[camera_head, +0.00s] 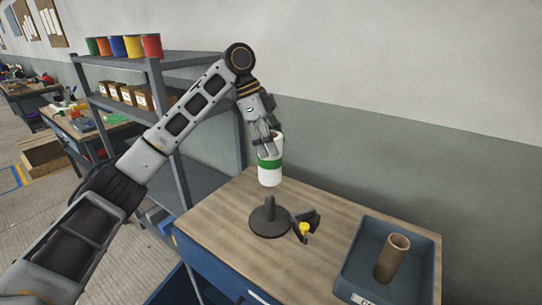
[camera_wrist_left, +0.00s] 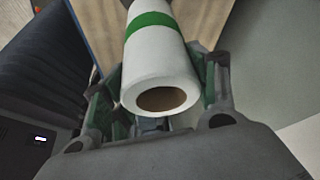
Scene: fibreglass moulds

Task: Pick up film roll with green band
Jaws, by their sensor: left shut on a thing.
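The film roll (camera_head: 269,174) is white with a green band around its upper part. My left gripper (camera_head: 268,148) is shut on its upper end and holds it nearly upright, above the dark stand (camera_head: 269,217) on the wooden table. The stand's short post shows just below the roll. In the left wrist view the film roll (camera_wrist_left: 160,70) sits between the fingers, with its open brown core end toward the camera and the green band farther along. My right gripper is in neither view.
On the wooden table (camera_head: 225,218), a small black object with a yellow part (camera_head: 305,228) lies right of the stand. A blue-grey tray (camera_head: 360,245) holds a brown cardboard tube (camera_head: 392,257). A grey shelf (camera_head: 185,160) with coloured cans stands behind left.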

